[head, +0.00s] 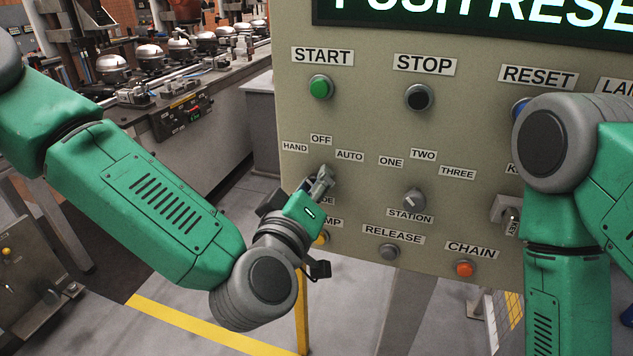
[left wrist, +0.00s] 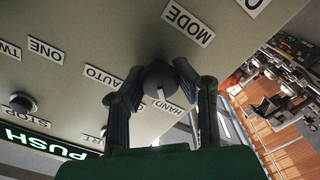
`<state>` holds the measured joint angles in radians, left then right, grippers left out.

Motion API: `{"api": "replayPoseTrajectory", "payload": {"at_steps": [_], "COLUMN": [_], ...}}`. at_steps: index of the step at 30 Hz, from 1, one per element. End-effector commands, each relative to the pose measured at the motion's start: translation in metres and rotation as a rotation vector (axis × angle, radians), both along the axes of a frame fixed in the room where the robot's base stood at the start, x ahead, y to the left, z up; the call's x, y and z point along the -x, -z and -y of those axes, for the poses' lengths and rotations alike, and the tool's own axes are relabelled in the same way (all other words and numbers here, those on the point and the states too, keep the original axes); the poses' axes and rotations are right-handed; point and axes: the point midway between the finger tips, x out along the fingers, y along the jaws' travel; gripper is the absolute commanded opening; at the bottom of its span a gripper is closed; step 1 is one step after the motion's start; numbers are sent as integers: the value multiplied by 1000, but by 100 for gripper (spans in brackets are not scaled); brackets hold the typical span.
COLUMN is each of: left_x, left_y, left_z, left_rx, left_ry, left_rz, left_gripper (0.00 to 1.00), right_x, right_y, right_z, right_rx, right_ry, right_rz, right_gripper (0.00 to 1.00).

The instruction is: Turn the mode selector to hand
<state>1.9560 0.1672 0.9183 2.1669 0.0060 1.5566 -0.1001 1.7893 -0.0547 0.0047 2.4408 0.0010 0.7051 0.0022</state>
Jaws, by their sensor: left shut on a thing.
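The mode selector (left wrist: 160,78) is a dark round knob with a white pointer line, on the beige control panel (head: 360,120). My left gripper (head: 324,178) is shut on it, one finger on each side in the left wrist view (left wrist: 159,82). In the head view the gripper hides the knob and part of the MODE label. The HAND label (head: 295,147), OFF label (head: 321,139) and AUTO label (head: 349,156) sit above the knob. My right gripper is out of view.
The station selector (head: 413,199) is right of the mode selector. A green start button (head: 320,88), a black stop button (head: 418,97) and a release button (head: 388,251) surround the area. My right arm covers the panel's right side. A workbench with compressors (head: 180,50) stands behind, left.

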Motion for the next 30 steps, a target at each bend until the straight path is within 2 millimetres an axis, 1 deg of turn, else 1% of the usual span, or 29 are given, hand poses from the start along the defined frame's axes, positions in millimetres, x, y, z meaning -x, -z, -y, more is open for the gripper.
{"api": "replayPoseTrajectory", "payload": {"at_steps": [7,8,9,10,18,22,26,30], "left_x": [1,1,1,1,0,7,26,56], "left_y": [3,3,3,2,1,2,2,2], "left_z": [0,0,0,0,0,-1,-8,-17], "left_rx": [-3,-3,-3,-3,-2,-3,-3,-4], "left_ry": [1,1,1,1,1,2,3,4], "left_rz": [-6,-6,-6,-6,-3,-4,-5,-6], "left_gripper": [0,31,46,49,49,49,49,49], "right_x": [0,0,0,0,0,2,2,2], "right_y": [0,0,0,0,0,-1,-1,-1], "right_z": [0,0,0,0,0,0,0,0], "right_rx": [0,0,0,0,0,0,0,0], "right_ry": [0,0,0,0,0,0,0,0], "right_rz": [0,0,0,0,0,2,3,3], "right_gripper": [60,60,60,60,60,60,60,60]}}
